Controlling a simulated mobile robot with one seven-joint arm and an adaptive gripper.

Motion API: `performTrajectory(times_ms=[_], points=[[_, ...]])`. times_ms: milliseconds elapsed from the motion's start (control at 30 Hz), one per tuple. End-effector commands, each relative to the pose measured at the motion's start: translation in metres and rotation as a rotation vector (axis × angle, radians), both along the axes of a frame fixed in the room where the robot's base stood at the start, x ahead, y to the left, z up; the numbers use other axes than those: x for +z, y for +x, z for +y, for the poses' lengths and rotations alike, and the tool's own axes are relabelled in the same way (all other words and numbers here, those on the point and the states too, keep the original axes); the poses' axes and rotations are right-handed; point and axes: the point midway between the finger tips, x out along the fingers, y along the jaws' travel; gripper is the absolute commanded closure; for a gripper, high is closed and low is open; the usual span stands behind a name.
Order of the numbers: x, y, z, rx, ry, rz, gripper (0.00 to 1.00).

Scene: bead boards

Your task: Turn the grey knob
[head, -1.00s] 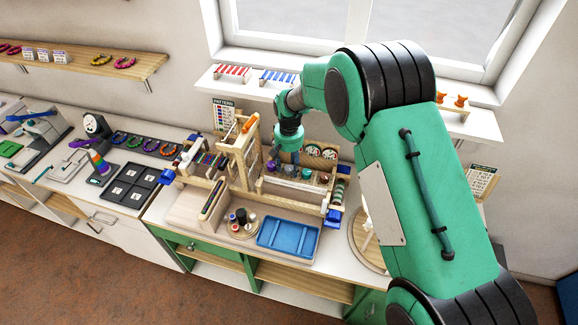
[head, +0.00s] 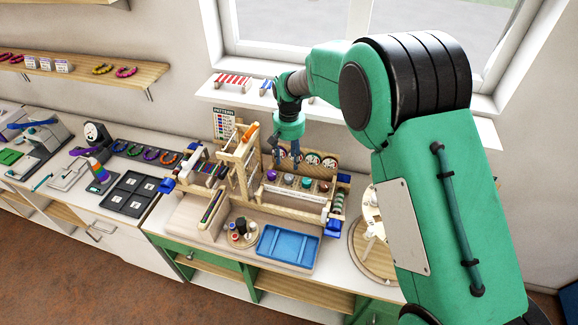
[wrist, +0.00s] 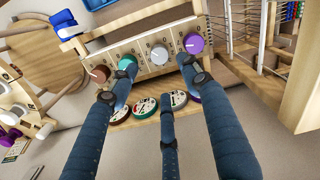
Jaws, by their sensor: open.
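The grey knob (wrist: 159,54) is a round, pale dial on the front board. In the wrist view it sits between the teal knob (wrist: 128,63) and the purple knob (wrist: 193,43); a brown knob (wrist: 100,74) is at the row's left end. My gripper (wrist: 160,78) is open, with its dark fingers spread. One fingertip shows near the teal knob, one near the purple knob, and the third below the grey knob. The grey knob is uncovered; contact cannot be told. In the head view my gripper (head: 286,158) hangs above the knob row.
Round dials (wrist: 145,107) lie behind the knob row. A wooden frame with bead rods (head: 240,158) stands close on the left. A blue tray (head: 287,246) lies in front, and a round wooden stand (head: 368,262) is at the right.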

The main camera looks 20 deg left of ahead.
Motion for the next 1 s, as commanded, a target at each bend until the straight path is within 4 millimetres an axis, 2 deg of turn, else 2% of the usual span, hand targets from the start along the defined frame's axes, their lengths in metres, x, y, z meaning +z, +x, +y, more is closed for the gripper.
performTrajectory(times_ms=[100,267,833,1000], points=[[0.014,0.0,0.0,0.0,0.0,0.0,0.53],[0.024,0.0,0.0,0.0,0.0,0.0,0.53],[0.026,0.0,0.0,0.0,0.0,0.001,0.53],[0.032,-0.001,-0.006,-0.005,0.003,-0.004,0.53]])
